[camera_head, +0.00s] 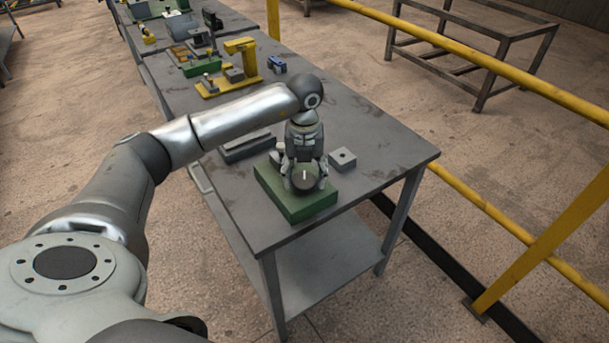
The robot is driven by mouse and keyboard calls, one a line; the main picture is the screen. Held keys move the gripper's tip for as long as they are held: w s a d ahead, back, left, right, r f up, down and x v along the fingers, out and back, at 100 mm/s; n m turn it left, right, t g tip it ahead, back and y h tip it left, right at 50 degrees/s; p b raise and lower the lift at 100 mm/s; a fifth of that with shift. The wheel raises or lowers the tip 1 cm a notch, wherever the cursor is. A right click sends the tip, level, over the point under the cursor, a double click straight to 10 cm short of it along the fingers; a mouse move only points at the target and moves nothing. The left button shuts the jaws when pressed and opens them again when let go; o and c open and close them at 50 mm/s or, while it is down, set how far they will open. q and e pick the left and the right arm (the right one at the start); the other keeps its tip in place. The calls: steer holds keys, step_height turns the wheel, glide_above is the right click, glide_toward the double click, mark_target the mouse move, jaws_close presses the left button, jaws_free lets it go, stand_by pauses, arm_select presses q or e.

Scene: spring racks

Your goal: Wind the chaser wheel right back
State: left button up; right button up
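The chaser wheel appears to be the dark round disc (305,178) with a short white mark near its top, at the green block (286,206) near the table's front end. My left gripper (305,184) points down over the block, with one finger at each side of the disc. The fingers are spread about as wide as the disc. I cannot tell whether they press on it or only stand beside it. The gripper hides what is behind the disc. My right gripper is not in view.
A small grey block (343,158) lies right of the green block. A dark grey bar (246,146) lies to its left. A yellow fixture (240,65) and other devices stand farther back. The grey table (385,142) is bare at front right. A yellow rail (480,62) runs beyond it.

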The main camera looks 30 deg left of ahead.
mark_target(305, 179)
arm_select(q)
steer(key=shift+o, duration=1.4)
step_height(305, 179, up, 12)
